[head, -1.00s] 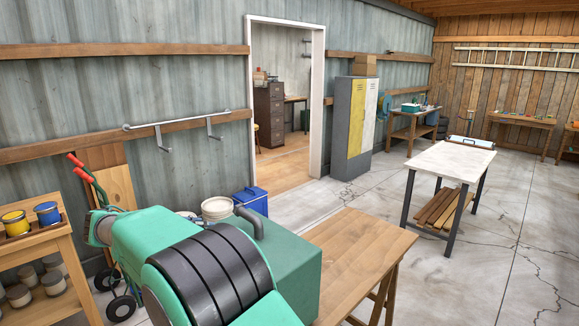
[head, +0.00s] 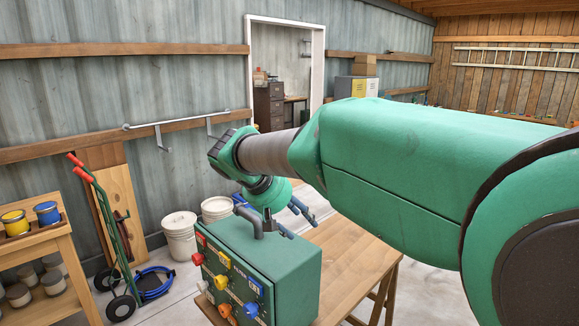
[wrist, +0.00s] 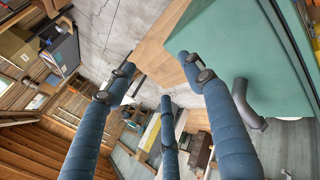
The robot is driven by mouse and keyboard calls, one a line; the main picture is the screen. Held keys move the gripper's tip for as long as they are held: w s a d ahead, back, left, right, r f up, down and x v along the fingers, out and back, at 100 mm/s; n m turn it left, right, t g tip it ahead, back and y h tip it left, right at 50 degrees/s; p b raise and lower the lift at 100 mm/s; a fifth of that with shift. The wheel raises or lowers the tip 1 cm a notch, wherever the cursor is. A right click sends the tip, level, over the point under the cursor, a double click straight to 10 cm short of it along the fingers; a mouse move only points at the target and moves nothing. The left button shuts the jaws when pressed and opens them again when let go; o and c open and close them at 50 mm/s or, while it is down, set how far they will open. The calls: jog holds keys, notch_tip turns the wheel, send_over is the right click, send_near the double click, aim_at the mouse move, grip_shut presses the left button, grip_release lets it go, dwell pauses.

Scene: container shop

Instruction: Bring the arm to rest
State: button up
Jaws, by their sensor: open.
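My arm reaches in from the right in the head view, and its green wrist bends downward. My gripper (head: 297,217) has blue fingers, which show just past the green box's handle in that view. The fingers are spread apart in the wrist view (wrist: 160,78), with nothing between them. The green box (head: 295,254) has a dark grey handle on top and coloured sockets on its front. It stands on a wooden table (head: 362,254). In the wrist view the box (wrist: 225,45) is at the upper right, close beside the fingers. I cannot tell whether they touch.
A hand truck (head: 106,225) with a blue hose (head: 152,284) stands at the left. White buckets (head: 180,236) stand behind the box. A wooden shelf (head: 45,245) holds paint cans at the far left. My arm hides much of the room's right side.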

jog(key=s+d+m+g+y, duration=0.1)
jog(key=s+d+m+y, duration=0.2)
jog(key=s+d, duration=1.25)
jog(key=s+d+f+m+t+y, duration=0.15)
jog(key=s+f, duration=0.25)
jog(key=s, duration=0.6)
jog(key=s+d+f+m+y, duration=0.1)
jog(key=s+d+f+m, duration=0.2)
jog(key=s, duration=0.8)
notch_tip(320, 180, up, 15)
jog(key=p, duration=1.6)
jog(key=shift+w+a+r, duration=0.2)
jog(key=shift+w+a, duration=0.05)
jog(key=shift+a, duration=0.2)
jog(key=shift+f, duration=0.1)
